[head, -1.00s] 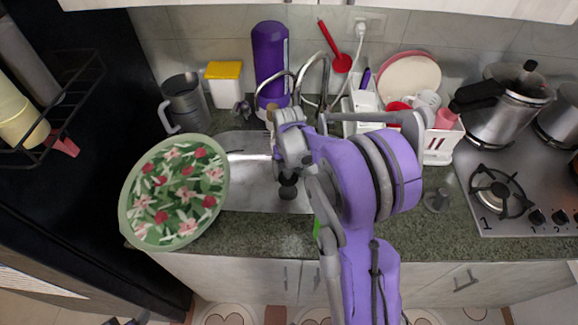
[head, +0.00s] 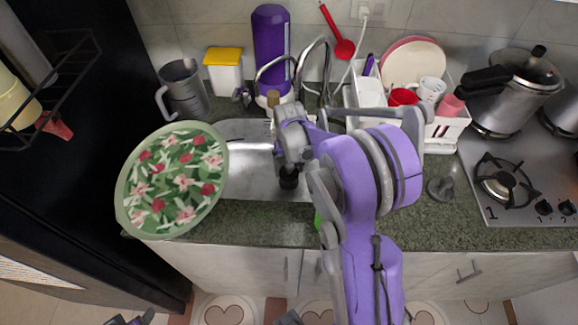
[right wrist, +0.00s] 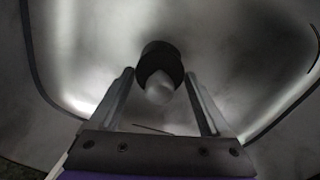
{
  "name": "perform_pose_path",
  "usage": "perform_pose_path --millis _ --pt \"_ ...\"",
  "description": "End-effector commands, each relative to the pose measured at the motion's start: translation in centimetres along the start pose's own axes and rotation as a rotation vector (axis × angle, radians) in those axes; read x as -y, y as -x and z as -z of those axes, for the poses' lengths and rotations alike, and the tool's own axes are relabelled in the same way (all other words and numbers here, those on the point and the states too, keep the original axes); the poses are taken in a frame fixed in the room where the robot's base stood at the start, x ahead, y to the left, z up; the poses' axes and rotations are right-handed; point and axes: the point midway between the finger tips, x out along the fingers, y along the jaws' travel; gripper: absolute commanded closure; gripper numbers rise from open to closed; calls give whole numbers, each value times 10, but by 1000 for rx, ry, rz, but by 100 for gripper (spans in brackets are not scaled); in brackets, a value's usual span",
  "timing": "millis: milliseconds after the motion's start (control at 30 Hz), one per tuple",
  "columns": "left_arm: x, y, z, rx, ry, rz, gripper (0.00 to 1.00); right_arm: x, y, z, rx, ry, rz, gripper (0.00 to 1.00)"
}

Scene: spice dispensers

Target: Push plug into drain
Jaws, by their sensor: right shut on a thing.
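The plug (right wrist: 160,62) is a dark, round piece with a pale grey knob; it sits between my right fingers in the right wrist view. My right gripper (right wrist: 160,85) is shut on it, one finger at each side. In the head view the right gripper (head: 288,165) reaches down into the metal sink (head: 240,180), with the dark plug (head: 288,181) at its tip. I cannot tell whether the plug touches the sink floor. The drain is hidden. Part of my left arm seems to show at the bottom edge; its fingers are not clear.
A floral plate (head: 172,180) overlaps the sink's left side. A grey jug (head: 184,88), yellow-lidded box (head: 224,70) and purple bottle (head: 271,50) stand behind. The faucet (head: 318,65) rises behind my gripper. A dish rack (head: 440,130) and stove (head: 525,180) are at right.

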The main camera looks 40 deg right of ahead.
Motion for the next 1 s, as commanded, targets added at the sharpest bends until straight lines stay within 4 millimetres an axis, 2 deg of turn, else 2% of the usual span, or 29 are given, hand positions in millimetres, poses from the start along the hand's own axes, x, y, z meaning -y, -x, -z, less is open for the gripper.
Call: perform_pose_path --millis 33,300,567,1000 --pt "0 -5 -5 4 0 0 38 0 -8 -1 2 0 -1 75" --pt "0 -19 -17 12 0 0 38 0 -29 0 0 0 0 75" --pt "0 -16 -14 11 0 0 38 0 -25 0 -1 0 0 75" --pt "0 -23 -20 14 0 0 38 0 -35 0 0 0 0 75"
